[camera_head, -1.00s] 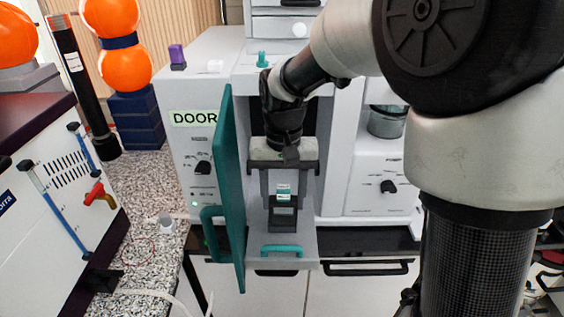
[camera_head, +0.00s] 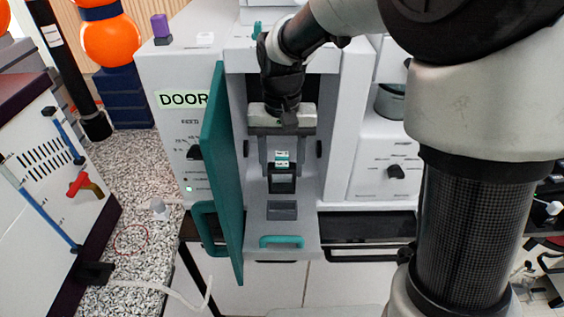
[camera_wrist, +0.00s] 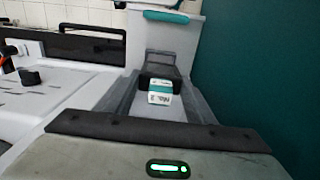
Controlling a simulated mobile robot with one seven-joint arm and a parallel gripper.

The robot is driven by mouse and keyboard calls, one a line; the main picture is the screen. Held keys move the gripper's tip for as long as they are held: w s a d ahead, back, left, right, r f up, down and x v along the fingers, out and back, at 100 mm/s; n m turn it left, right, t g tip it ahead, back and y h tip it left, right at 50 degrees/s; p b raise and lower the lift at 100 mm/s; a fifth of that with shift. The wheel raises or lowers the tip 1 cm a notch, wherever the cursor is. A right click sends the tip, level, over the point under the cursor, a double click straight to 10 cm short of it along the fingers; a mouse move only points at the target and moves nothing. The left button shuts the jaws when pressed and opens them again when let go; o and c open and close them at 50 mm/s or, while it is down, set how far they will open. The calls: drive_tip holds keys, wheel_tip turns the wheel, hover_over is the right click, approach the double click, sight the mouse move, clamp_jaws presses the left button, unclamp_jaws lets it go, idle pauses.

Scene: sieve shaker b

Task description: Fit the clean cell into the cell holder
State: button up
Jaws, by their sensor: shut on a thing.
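My gripper (camera_head: 282,165) reaches down into the open bay of the white machine and is shut on the clean cell. The cell holder (camera_head: 283,210) is a small dark grey block on the pale shelf, in front of and below the cell in the head view. A gap shows between them. In the wrist view the cell's labelled top (camera_wrist: 160,93) sits between the fingers; its lower end is hidden.
The teal door (camera_head: 222,170) stands open just left of my gripper. The bay's side walls are close on both sides. A teal handle (camera_head: 282,242) is at the shelf's front. A speckled counter (camera_head: 140,175) lies to the left.

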sight(282, 192)
drive_tip(key=shift+f+b, duration=1.75)
drive_tip(key=shift+f, duration=0.9)
drive_tip(key=shift+f+b, duration=1.5)
drive_tip(key=shift+f, duration=0.75)
drive_tip(key=o, duration=1.4)
drive_tip(key=shift+r, duration=0.1)
wheel_tip(282, 192, up, 17)
drive_tip(key=shift+r+p, duration=0.15)
drive_tip(key=shift+p, duration=0.4)
